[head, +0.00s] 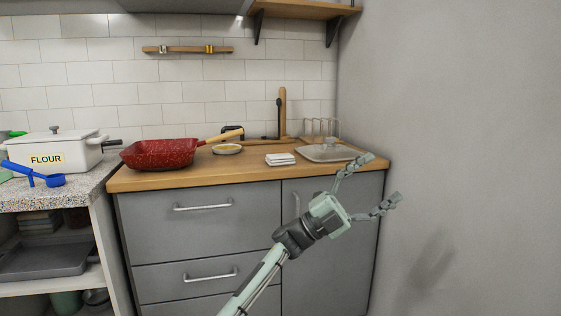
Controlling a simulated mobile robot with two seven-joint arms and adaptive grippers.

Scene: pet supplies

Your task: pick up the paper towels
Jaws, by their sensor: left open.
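A small stack of folded white sheets (280,159), which looks like the paper towels, lies flat on the wooden countertop (190,178) near its front edge. My left gripper (385,177) is open and empty. Its two fingers are spread and point to the upper right, in front of the counter's right end and the grey wall. In the picture it is to the right of and below the stack, apart from it. My right gripper is not in view.
A red pan (160,153) and a small dish (227,149) stand left of the stack. A white flour pot (52,150) and blue scoop (45,179) are at far left. A grey wall (460,120) bounds the right.

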